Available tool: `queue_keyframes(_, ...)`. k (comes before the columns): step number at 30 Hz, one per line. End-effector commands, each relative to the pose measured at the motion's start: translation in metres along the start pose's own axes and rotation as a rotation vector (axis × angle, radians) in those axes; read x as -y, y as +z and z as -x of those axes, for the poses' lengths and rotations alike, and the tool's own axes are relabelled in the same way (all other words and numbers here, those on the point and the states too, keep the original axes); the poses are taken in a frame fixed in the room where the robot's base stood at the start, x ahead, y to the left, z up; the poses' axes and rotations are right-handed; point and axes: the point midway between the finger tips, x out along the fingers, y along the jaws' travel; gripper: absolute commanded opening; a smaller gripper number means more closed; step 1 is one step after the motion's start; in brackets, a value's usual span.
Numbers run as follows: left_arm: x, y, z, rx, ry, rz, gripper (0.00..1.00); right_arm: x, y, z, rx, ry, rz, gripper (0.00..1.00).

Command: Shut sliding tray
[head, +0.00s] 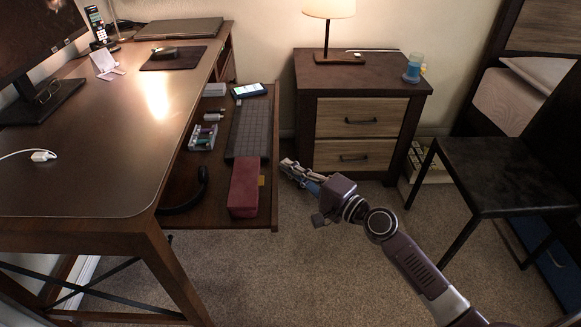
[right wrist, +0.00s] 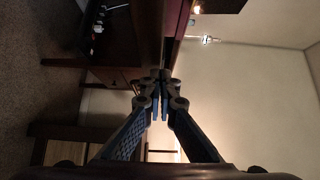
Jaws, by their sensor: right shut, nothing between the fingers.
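The sliding tray (head: 271,190) is a dark wooden keyboard tray under the desk. In the head view it is pulled out to the right from beneath the desktop. My right gripper (head: 288,167) is shut and empty, just right of the tray's outer long edge, with its fingers pointing at it. I cannot tell whether the fingertips touch the edge. In the right wrist view the closed fingers (right wrist: 161,77) show at the centre, with dark wood surfaces beyond them. My left gripper is not in view.
The tray carries a keyboard (head: 248,130), a red box (head: 243,190), a phone (head: 249,90) and small items. The desk (head: 80,170) stands left. A nightstand (head: 360,130) and a black chair (head: 500,175) stand right. Carpet (head: 300,270) in front is clear.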

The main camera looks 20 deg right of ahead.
Motion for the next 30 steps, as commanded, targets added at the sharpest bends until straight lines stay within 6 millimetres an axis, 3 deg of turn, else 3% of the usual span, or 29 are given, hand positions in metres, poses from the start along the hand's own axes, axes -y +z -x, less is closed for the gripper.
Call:
queue_keyframes(5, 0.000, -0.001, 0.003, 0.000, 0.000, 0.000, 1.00, 0.001, 0.004, -0.004, 0.001, -0.001, -0.002, 0.00)
queue_keyframes(11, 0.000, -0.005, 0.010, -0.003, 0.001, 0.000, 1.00, 0.004, 0.023, -0.023, 0.003, -0.002, -0.004, 0.00)
queue_keyframes(13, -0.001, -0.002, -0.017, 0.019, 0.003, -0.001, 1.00, 0.005, 0.034, -0.033, 0.003, -0.003, -0.005, 0.00)
queue_keyframes(21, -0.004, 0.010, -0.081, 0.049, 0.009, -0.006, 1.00, 0.005, 0.085, -0.084, 0.004, -0.003, -0.006, 0.00)
queue_keyframes(30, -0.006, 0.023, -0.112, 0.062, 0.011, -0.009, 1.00, 0.003, 0.139, -0.138, 0.004, -0.002, -0.003, 0.00)
